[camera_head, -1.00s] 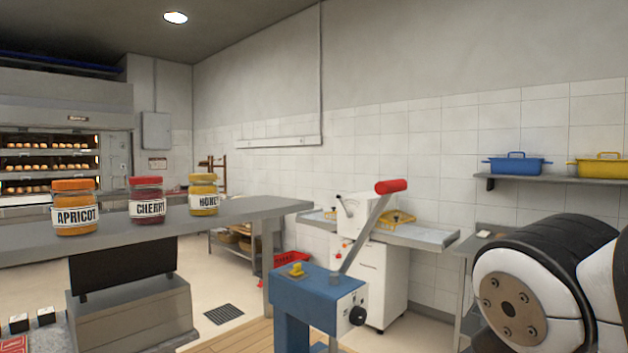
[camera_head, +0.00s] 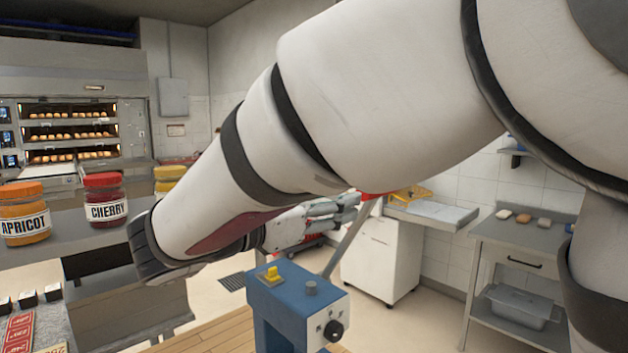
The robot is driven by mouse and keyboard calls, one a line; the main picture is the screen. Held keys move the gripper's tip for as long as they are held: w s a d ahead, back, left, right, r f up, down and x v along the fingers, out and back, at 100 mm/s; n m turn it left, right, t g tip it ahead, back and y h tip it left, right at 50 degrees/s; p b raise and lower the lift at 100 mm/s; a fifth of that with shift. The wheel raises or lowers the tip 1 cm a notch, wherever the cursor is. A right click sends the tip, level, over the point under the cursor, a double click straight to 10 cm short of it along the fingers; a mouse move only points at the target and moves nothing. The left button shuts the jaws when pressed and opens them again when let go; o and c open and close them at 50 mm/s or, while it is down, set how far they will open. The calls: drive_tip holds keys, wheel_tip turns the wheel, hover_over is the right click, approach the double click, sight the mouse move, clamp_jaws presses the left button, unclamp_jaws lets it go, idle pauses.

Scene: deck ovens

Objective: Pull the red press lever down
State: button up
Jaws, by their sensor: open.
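The blue press (camera_head: 285,310) stands low in the centre of the view, with a yellow part on top and a black knob on its front. Its grey lever (camera_head: 346,245) slants up to the right, still raised. Only a bit of the lever's red handle (camera_head: 371,195) shows under my arm; the rest is hidden. My gripper (camera_head: 352,205) is open at the left side of the red handle, fingers pointing right towards it. I cannot tell whether the fingers are around the handle or touching it.
Jars of apricot (camera_head: 24,226) and cherry (camera_head: 105,211) stand on a grey counter at left; a third jar is partly hidden. A white cabinet (camera_head: 381,262) is behind the press. A steel table (camera_head: 520,235) is at right. My arm covers much of the upper view.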

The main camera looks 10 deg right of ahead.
drive_tip(key=p+x, duration=0.1)
drive_tip(key=x, duration=1.2)
drive_tip(key=shift+w+d+p, duration=0.1)
drive_tip(key=shift+d+p, duration=0.2)
drive_tip(key=shift+p, duration=0.05)
clamp_jaws()
